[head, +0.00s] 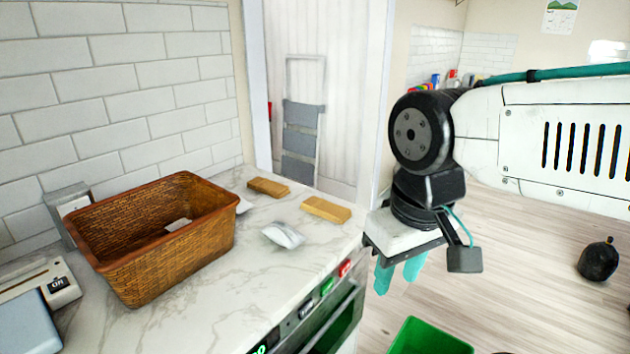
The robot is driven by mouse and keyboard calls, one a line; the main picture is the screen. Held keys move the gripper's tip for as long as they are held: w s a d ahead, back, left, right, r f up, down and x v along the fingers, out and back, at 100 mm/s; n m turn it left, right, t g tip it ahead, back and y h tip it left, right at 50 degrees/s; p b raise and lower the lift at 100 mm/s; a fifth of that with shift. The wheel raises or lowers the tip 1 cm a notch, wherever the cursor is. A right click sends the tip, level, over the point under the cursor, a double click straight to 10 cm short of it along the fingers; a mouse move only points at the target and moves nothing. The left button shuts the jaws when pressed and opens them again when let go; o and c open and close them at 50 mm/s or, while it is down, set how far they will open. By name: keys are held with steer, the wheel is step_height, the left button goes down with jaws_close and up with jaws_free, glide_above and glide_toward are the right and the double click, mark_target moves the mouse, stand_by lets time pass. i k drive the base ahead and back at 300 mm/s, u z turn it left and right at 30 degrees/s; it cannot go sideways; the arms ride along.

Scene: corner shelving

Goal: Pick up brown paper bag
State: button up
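Two small tan-brown packets lie on the marble counter, one at the back (267,187) and one nearer the counter's right edge (326,209). Either could be the brown paper bag; I cannot tell which from their look. My gripper (399,272) points down, just right of the counter edge and apart from both packets. Its two teal fingers are spread with a gap between them, and nothing shows in them. The gripper's mount hides part of the fingers.
A brown wicker basket (146,275) with something pale inside stands on the counter (225,290). A crumpled white packet (283,235) lies nearby. A green bin (430,338) and a dark round object (598,260) are on the floor. A stepladder (302,120) leans behind.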

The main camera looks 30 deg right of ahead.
mark_target(274, 190)
steer(key=z, duration=0.1)
steer(key=k, duration=1.15)
steer(key=u, duration=0.7)
steer(key=i, duration=1.2)
steer(key=z, duration=0.95)
